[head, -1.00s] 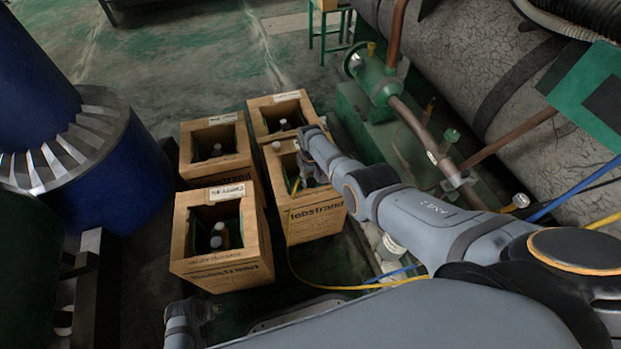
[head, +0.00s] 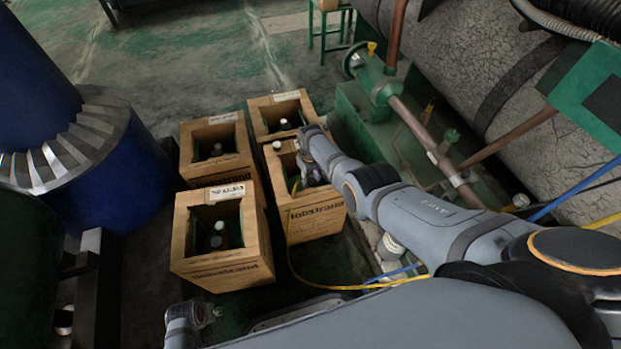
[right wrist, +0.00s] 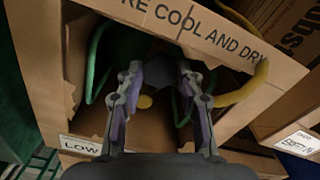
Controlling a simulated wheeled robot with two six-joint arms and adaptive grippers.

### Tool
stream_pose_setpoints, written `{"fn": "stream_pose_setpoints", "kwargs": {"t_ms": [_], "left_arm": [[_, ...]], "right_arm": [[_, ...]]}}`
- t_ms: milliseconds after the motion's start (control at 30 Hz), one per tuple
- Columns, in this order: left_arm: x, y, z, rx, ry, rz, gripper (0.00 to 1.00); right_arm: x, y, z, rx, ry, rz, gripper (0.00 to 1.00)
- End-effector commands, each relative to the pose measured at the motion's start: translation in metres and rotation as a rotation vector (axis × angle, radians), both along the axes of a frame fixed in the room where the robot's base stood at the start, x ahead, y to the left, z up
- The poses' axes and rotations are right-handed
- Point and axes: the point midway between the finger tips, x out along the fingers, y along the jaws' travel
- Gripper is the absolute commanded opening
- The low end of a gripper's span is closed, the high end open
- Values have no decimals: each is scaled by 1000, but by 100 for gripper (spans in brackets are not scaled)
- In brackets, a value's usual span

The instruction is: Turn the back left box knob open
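The back left box (head: 190,170) is an open-topped cardboard box with a white label. My right gripper (head: 309,178) reaches into the front right box (head: 318,222), to the right of and nearer than the back left box. A grey part of mine, perhaps my left gripper (head: 205,313), shows at the bottom.
The front left box (head: 220,268) and back right box (head: 262,105) stand close by. A yellow hose (head: 330,287) runs from the front right box. Green pipework (head: 375,85) stands right of the boxes, a blue tank (head: 125,165) left.

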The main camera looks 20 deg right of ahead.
Motion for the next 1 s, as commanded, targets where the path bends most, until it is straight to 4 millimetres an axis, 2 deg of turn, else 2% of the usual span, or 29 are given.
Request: {"fn": "stream_pose_setpoints", "kwargs": {"t_ms": [67, 367, 567, 700, 1000], "left_arm": [[0, 0, 0, 0, 0, 0, 40], [-1, -1, 0, -2, -1, 1, 40], [0, -1, 0, -2, -1, 1, 40], [0, -1, 0, -2, -1, 1, 40], [0, -1, 0, -2, -1, 1, 40]], "right_arm": [[-1, 0, -1, 0, 2, 0, 46], [0, 0, 0, 0, 0, -1, 46], [2, 0, 11, 1, -2, -1, 46], [0, 0, 30, 1, -3, -2, 46], [0, 0, 98, 1, -2, 0, 46]]}}
